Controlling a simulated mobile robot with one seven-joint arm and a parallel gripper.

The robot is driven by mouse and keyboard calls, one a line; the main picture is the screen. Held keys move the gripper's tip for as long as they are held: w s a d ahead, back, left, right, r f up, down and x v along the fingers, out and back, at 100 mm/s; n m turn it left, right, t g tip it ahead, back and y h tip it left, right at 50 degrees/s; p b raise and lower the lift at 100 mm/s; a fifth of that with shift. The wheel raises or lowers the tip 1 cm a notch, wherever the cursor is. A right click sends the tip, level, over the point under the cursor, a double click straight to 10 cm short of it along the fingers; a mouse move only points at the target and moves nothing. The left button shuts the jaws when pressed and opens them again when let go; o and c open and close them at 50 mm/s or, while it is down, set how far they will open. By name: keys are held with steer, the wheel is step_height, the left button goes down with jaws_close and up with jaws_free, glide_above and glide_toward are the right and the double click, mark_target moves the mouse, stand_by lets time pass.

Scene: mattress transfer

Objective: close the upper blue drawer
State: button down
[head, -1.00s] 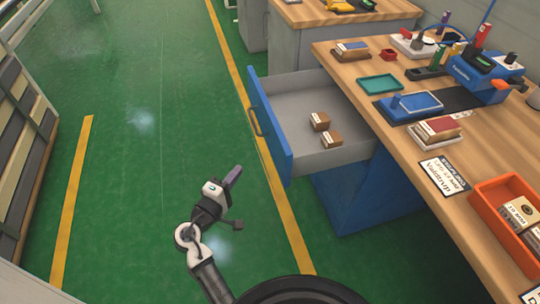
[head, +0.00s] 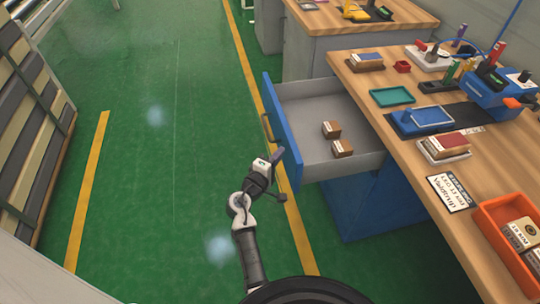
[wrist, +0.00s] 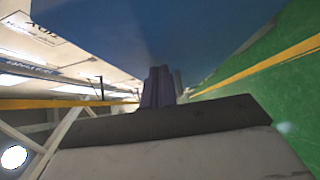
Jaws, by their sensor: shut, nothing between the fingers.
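The upper blue drawer (head: 285,130) is pulled open from the workbench. Its blue front faces left and carries a dark handle (head: 267,128). Two small brown boxes (head: 333,130) lie inside it. My gripper (head: 278,155) is shut and empty, by the near end of the drawer front on its outer side. In the wrist view the shut fingers (wrist: 159,88) point at the blue drawer front (wrist: 150,35), which fills the upper middle. I cannot tell whether the fingertips touch it.
The wooden bench top (head: 405,150) holds a green tray (head: 392,97), an orange bin (head: 490,215), and a blue device (head: 492,88). The blue cabinet (head: 375,205) stands below. Green floor (head: 160,200) to the left is clear. A slatted rack (head: 30,120) stands at the far left.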

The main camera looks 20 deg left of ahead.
steer(key=shift+d, duration=0.1)
stand_by(0.3)
steer(key=w+d, duration=0.5)
steer(key=d, duration=0.3)
steer(key=w+d+p, duration=0.1)
steer(key=w+d, duration=0.5)
steer(key=d, duration=0.2)
steer(key=w+d, duration=0.5)
steer(key=d, duration=0.3)
steer(key=shift+w+p, duration=0.2)
steer(key=shift+p, duration=0.2)
steer(key=shift+d+r, duration=0.1)
steer(key=shift+d, duration=0.1)
